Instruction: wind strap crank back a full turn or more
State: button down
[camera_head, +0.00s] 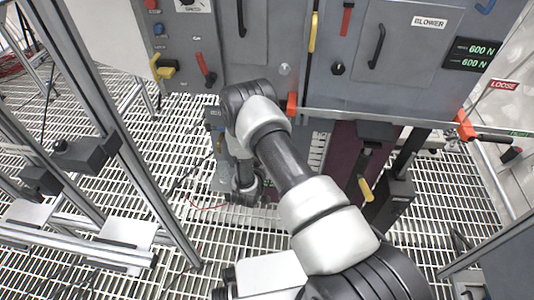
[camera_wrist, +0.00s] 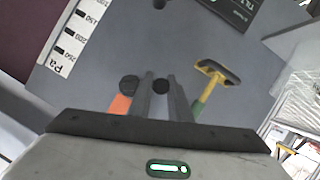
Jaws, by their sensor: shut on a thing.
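In the wrist view my gripper (camera_wrist: 160,88) reaches toward a grey panel. Its fingers are close together on a small dark round knob (camera_wrist: 160,86); whether this is the strap crank's grip is unclear. Just left is an orange part (camera_wrist: 120,105) with a dark round end (camera_wrist: 129,84).
Grey cabinets stand at the back, with a BLOWER panel (camera_head: 428,22), a display reading 600 N twice (camera_head: 475,53) and a red LOOSE sign (camera_head: 503,85). A metal frame (camera_head: 85,90) stands left. Open grating (camera_head: 150,170) lies between.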

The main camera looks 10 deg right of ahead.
jog(key=shift+s+d+f+n+h, duration=0.25)
jog(key=shift+d+f+n+h, duration=0.15)
jog(key=shift+f+n+h, duration=0.45)
jog(key=shift+r, duration=0.2)
jog(key=c, duration=1.9)
grip_release()
jog(key=shift+r, duration=0.1)
jog(key=shift+s+a+r+n, duration=0.2)
jog(key=shift+s+a+n, duration=0.05)
jog(key=shift+s, duration=0.1)
jog(key=p+v, duration=0.4)
jog(key=v, duration=1.2)
jog(key=shift+s+r, duration=0.2)
jog(key=shift+w, duration=0.1)
